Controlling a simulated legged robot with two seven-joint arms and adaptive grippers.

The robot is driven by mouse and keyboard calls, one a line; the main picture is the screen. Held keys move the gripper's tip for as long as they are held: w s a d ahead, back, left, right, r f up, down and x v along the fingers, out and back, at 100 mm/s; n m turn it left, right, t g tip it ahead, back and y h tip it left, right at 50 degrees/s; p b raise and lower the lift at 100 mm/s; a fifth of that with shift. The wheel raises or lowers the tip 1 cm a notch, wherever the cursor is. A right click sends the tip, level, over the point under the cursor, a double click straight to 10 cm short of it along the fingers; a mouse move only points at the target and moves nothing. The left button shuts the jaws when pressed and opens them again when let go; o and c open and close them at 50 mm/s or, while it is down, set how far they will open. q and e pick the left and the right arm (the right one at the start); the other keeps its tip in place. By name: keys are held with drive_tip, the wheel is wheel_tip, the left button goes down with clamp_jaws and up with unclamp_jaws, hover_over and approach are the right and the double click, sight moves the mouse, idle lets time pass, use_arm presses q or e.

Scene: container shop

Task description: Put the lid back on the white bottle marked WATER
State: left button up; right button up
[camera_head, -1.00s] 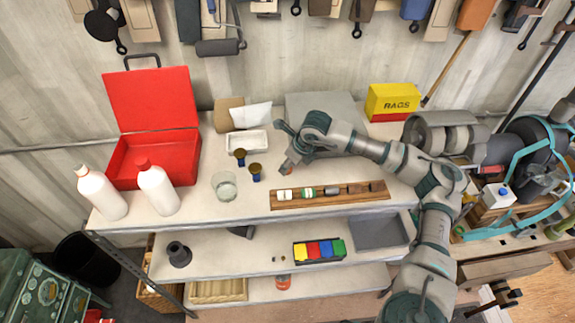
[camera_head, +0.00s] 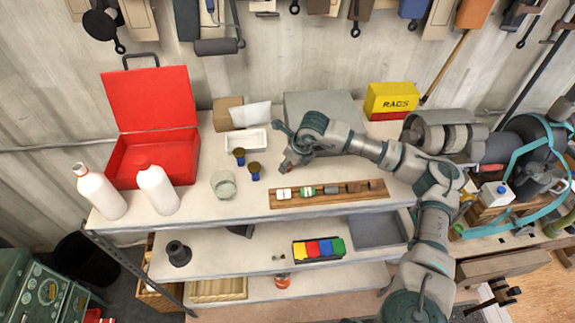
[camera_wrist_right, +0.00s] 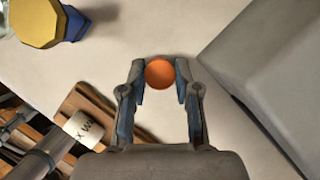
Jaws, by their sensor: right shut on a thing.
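Two white bottles stand upright at the shelf's left end. The left bottle (camera_head: 102,194) has a pale neck with a reddish rim and no clear cap. The right bottle (camera_head: 158,191) has a red cap. I cannot read WATER on either. My right gripper (camera_head: 287,167) is over the worktop, well to the right of both bottles, pointing down. In the wrist view, my right gripper (camera_wrist_right: 160,82) is shut on a round orange lid (camera_wrist_right: 160,73), held between its fingertips. Whether the lid touches the worktop cannot be told. My left gripper is not in view.
An open red case (camera_head: 152,157) stands behind the bottles. A glass (camera_head: 224,186) and two small blue-and-gold jars (camera_head: 254,171) lie between bottles and gripper. A wooden rack (camera_head: 330,194) is in front of the gripper, a grey box (camera_head: 322,108) behind.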

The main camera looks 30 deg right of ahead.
drive_tip(key=shift+r+b, duration=0.3)
drive_tip(key=shift+r, duration=0.3)
wheel_tip(320, 180, up, 2)
drive_tip(key=shift+r+b, duration=0.1)
drive_tip(key=shift+b, duration=0.4)
drive_tip(key=s+a+b, duration=0.1)
drive_tip(key=s+a, duration=0.1)
drive_tip(key=s, duration=0.2)
drive_tip(key=s+a+b, duration=0.2)
drive_tip(key=s, duration=0.2)
drive_tip(key=s+a+r+b, duration=0.1)
drive_tip(key=s+a, duration=0.2)
drive_tip(key=s, duration=0.2)
drive_tip(key=shift+a+r, duration=0.1)
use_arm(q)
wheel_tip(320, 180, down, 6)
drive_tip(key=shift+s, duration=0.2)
use_arm(e)
drive_tip(key=shift+s+a+r, duration=0.15)
drive_tip(key=shift+s+a, duration=0.05)
drive_tip(key=shift+s, duration=0.35)
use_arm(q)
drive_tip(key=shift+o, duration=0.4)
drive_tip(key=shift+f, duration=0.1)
